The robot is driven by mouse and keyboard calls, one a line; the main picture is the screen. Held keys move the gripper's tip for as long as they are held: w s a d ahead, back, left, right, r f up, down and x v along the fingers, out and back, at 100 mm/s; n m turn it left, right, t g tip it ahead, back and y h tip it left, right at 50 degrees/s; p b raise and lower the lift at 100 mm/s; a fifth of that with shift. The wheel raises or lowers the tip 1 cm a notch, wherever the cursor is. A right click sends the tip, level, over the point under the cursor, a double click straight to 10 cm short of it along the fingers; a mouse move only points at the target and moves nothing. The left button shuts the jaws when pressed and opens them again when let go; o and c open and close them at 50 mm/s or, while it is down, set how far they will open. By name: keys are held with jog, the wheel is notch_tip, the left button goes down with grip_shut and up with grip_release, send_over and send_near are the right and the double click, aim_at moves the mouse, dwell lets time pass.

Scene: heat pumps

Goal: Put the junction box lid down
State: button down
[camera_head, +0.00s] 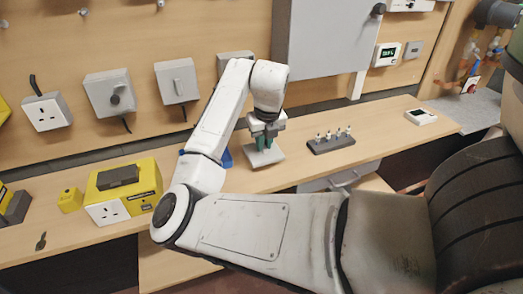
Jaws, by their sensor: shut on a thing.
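The junction box lid looks like a flat light-grey square plate (266,157) at the middle of the wooden bench. My gripper (264,143), with its greenish fingers, points down at the lid and is shut on it. The fingers hide part of the lid's top. I cannot tell whether the lid touches the bench top or is just above it.
A dark rack with several small pegs (330,145) stands to the right of the lid. A blue item (227,158) lies behind my arm. A yellow socket box (125,190) is at left.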

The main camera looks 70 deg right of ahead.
aim_at(265, 149)
jog(key=shift+w+d+f, duration=0.15)
jog(key=shift+w+f, duration=0.15)
jog(key=shift+f, duration=0.15)
jog(key=shift+w+d+f, duration=0.1)
jog(key=shift+f, duration=1.6)
jog(key=c, duration=1.1)
grip_release()
jog(key=shift+r, duration=0.1)
jog(key=r, duration=0.4)
jog(key=s+a+r, duration=0.1)
jog(key=r, duration=0.6)
jog(key=shift+s+a+r, duration=0.3)
jog(key=shift+a+r, duration=0.05)
jog(key=shift+a, duration=0.05)
